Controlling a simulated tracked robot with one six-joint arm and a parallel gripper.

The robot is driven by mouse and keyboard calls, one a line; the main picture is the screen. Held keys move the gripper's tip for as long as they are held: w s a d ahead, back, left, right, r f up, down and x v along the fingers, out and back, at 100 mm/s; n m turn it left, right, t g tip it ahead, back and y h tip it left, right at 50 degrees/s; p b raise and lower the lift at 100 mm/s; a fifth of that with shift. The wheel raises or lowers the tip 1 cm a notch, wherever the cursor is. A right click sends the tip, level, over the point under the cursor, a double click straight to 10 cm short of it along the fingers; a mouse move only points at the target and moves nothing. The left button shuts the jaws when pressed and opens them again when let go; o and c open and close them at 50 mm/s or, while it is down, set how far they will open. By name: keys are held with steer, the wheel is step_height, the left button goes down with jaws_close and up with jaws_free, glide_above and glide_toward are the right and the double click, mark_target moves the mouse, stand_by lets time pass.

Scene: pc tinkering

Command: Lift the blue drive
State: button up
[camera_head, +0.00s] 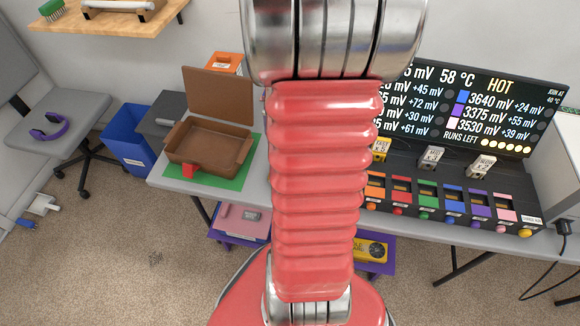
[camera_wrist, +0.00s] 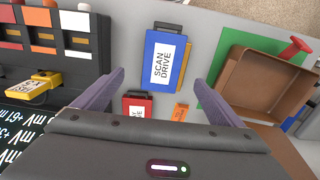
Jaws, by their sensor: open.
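The blue drive (camera_wrist: 163,59) lies flat on the grey table in the wrist view, with a white label reading "SCAN DRIVE" and a dark handle at its top end. My gripper (camera_wrist: 154,88) is open, with its two dark fingers pointing toward the drive. The drive lies between and just beyond the fingertips, and nothing is held. In the head view my red arm hides the drive and my gripper.
A red drive (camera_wrist: 137,106) and a small orange piece (camera_wrist: 180,112) lie near the blue drive. An open brown box (camera_head: 205,147) stands on a green mat (camera_head: 238,176). A slotted black console (camera_head: 440,195) with a screen (camera_head: 470,108) stands on the other side.

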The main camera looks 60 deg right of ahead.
steer(key=shift+f, duration=2.7)
steer(key=shift+f, duration=0.1)
steer(key=shift+w+a+f, duration=0.15)
steer(key=shift+f, duration=2.35)
steer(key=shift+c, duration=0.6)
steer(key=c, duration=1.4)
